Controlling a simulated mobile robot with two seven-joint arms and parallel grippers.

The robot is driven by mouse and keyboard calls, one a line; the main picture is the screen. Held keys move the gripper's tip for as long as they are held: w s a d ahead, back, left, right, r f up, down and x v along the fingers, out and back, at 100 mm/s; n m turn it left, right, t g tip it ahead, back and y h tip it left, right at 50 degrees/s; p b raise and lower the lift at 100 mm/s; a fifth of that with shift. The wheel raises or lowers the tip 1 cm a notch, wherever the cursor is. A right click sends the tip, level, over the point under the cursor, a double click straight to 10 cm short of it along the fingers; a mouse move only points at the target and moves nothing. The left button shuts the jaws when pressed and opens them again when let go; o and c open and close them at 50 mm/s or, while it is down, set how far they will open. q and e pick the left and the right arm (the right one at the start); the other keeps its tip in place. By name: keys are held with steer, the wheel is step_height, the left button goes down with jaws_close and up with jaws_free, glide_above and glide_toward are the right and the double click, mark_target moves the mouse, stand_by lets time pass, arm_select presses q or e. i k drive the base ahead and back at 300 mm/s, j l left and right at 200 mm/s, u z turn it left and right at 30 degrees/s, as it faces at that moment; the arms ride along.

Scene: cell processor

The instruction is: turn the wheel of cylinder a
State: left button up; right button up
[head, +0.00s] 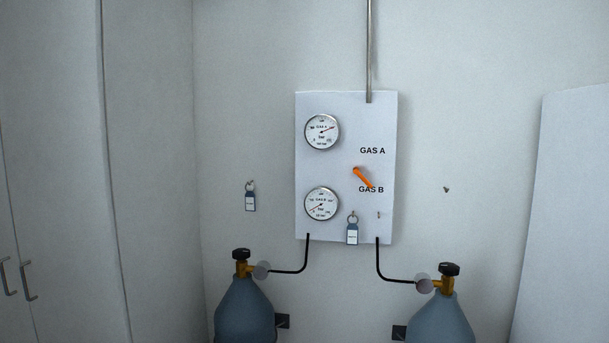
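Two blue-grey gas cylinders stand by the wall at the bottom of the head view, a left cylinder (245,314) and a right cylinder (440,322). Each has a brass valve with a black wheel on top: the left wheel (242,254) and the right wheel (449,269). No letter is readable on either cylinder, so I cannot tell from the picture which is cylinder a. The lower parts of both are cut off by the frame. Neither of my grippers is in view.
Tags hang on the wall (250,201) and panel (352,234). Black hoses join both valves to the panel. Cabinets (55,150) stand left.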

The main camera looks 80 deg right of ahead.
mark_target(449, 269)
steer(key=k+l+z, duration=0.3)
steer(key=l+z, duration=0.15)
steer(key=z, duration=2.05)
